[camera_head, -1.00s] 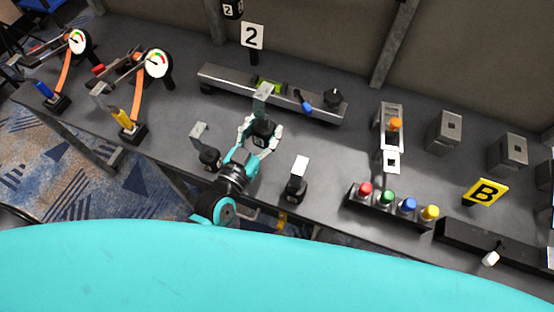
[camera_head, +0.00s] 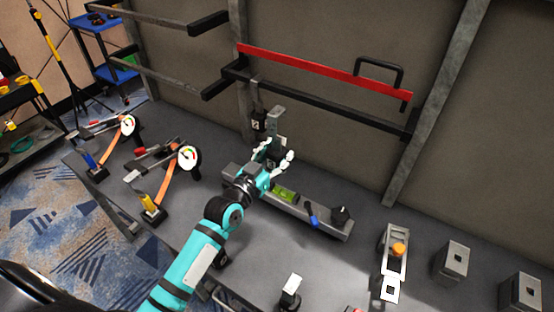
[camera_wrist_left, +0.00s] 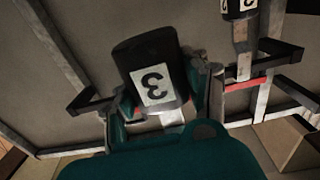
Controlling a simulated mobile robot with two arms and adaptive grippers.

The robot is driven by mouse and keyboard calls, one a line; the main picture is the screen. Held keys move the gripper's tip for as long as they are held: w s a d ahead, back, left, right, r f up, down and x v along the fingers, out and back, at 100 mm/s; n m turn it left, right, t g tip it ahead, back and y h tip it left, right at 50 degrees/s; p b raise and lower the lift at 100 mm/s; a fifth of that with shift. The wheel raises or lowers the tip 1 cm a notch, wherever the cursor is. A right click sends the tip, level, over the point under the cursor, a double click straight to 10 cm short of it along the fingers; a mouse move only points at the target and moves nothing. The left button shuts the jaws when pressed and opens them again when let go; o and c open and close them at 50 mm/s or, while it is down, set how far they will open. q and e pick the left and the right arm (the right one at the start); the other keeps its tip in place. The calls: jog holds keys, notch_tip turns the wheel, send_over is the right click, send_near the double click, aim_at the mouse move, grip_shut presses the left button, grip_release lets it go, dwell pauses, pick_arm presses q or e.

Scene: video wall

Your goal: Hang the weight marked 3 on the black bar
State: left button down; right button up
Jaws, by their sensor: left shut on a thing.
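The weight marked 3 (camera_wrist_left: 155,70) is a black cylinder with a white label. It shows large in the left wrist view, between the fingers of my left gripper (camera_head: 275,160). My left gripper is shut on it and holds it above the table, with its grey hook (camera_head: 275,118) pointing up. The black bar (camera_head: 340,110) runs along the wall below a red strip. The held weight is left of and below most of the bar, and its hook appears apart from it. Another weight, marked 2 (camera_head: 257,122), hangs close behind the held one. My right gripper is not in view.
A metal beam with a green level (camera_head: 284,193) lies on the table under my left gripper. Two other weights stand near the front edge, one partly hidden by my arm, one clear (camera_head: 290,292). Dark brackets (camera_head: 205,24) stick out at upper left. Gauges (camera_head: 188,158) stand left.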

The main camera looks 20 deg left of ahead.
pick_arm(q)
jog(key=w+d+f+b, duration=0.1)
jog(key=w+d+b, duration=0.1)
jog(key=w+b, duration=0.6)
jog(key=shift+w+d+f, duration=0.4)
jog(key=shift+w, duration=2.6)
